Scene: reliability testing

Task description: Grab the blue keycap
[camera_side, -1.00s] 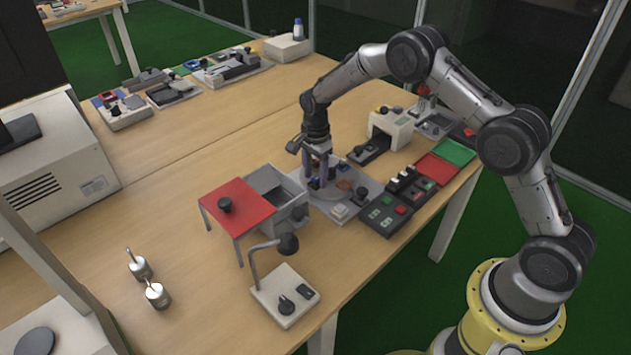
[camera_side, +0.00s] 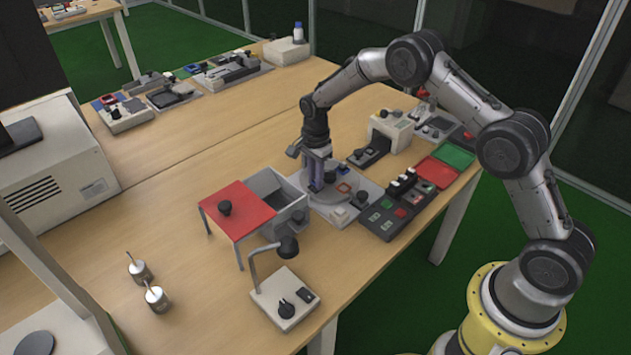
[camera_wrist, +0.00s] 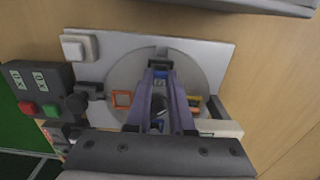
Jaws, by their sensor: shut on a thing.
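My gripper (camera_side: 316,187) is low over a round grey disc set in a light grey plate (camera_side: 352,207) in the side view. In the wrist view my gripper's two fingers (camera_wrist: 160,70) point down at the disc (camera_wrist: 120,78) and are shut with a small blue piece, which looks like the blue keycap (camera_wrist: 158,74), at their tips. The fingers hide most of it. An orange-red square frame (camera_wrist: 122,99) lies on the disc left of the fingers; it also shows in the side view (camera_side: 344,188). A yellow and red piece (camera_wrist: 195,102) is right of the fingers.
A grey open bin (camera_side: 272,185) and a red-topped stand (camera_side: 240,208) are left of the plate. A black button panel (camera_side: 398,208) is to its right, with red (camera_side: 437,172) and green (camera_side: 455,155) trays beyond. A small lamp stand (camera_side: 285,300) is in front.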

